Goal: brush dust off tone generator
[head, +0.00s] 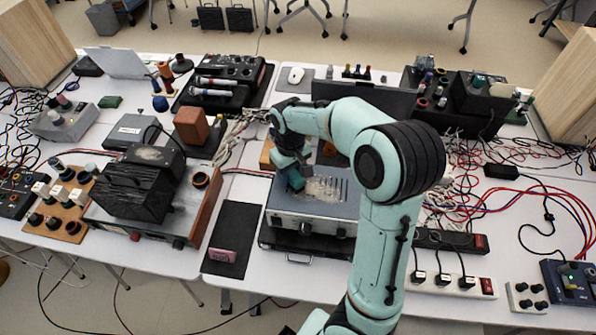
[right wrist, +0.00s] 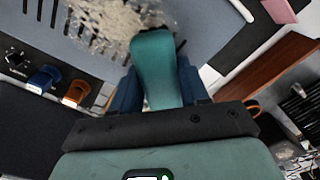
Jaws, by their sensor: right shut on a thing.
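The tone generator (head: 283,218) is a blue-grey box with knobs on its front and slots in its top, in the middle of the front table. A pale, patchy layer of dust (head: 326,187) lies on its top and also shows in the right wrist view (right wrist: 105,18). My right gripper (head: 294,172) is above the left part of the top, shut on a teal brush (right wrist: 154,62). The brush is beside the dust; its bristles are hidden, so I cannot tell whether it touches the top. My left gripper is not in view.
A black mat (head: 237,222) with a pink block (head: 222,255) lies left of the generator. A box with a black device (head: 140,185) stands further left. Power strips (head: 455,285) and red and blue cables (head: 500,200) lie to the right. Blue and orange plugs (right wrist: 60,85) are close in the right wrist view.

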